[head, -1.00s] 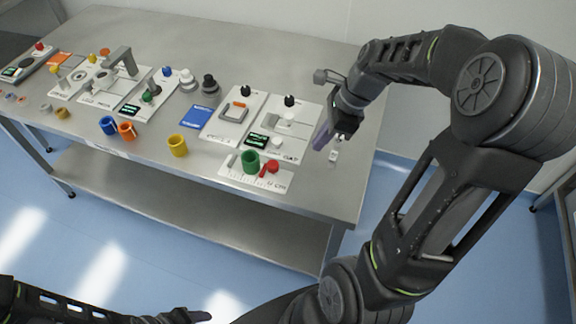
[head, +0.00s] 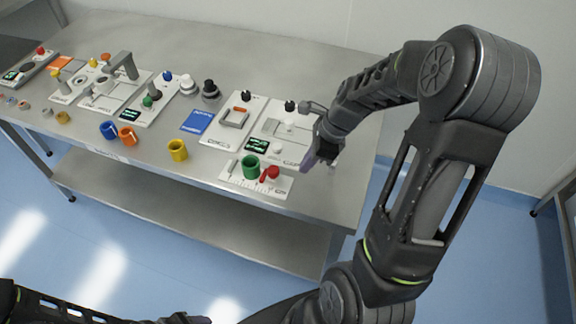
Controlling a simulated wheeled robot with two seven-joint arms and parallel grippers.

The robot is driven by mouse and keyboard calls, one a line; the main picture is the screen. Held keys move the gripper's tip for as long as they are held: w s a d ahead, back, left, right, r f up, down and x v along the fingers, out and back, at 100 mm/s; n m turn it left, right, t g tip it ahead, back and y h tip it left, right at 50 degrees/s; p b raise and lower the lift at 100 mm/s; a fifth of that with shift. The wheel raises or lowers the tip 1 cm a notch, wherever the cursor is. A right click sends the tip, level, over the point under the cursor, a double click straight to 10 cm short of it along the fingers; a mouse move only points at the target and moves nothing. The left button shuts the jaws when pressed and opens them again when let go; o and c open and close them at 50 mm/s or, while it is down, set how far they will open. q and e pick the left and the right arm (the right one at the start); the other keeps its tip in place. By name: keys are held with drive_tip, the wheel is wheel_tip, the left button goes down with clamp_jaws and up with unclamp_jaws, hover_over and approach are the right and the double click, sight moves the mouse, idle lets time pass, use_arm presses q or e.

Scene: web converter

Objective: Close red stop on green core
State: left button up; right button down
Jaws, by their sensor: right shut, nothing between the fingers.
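The green core (head: 251,167) stands upright on a white, marked plate (head: 233,180) near the table's front edge in the head view. The red stop (head: 270,173) is on the same plate, just right of the green core; whether they touch I cannot tell. My right gripper (head: 308,162) is shut and empty, above the table to the right of the red stop and apart from it. Only a dark part of my left arm (head: 185,319) shows at the bottom edge, and its fingers cannot be made out.
White stations with knobs and small displays stand behind the plate, one (head: 287,133) close to my right gripper. A yellow ring (head: 177,151), an orange ring (head: 127,137) and a blue ring (head: 108,130) stand along the front to the left. The back of the table (head: 250,60) is clear.

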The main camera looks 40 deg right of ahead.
sight(270, 174)
drive_tip(key=shift+x, duration=1.05)
drive_tip(key=shift+w+a+p, duration=0.65)
drive_tip(key=shift+w+a, duration=0.4)
drive_tip(key=shift+a, duration=0.2)
drive_tip(key=shift+w+a+f, duration=0.1)
drive_tip(key=shift+w+a, duration=0.15)
drive_tip(key=shift+w, duration=0.05)
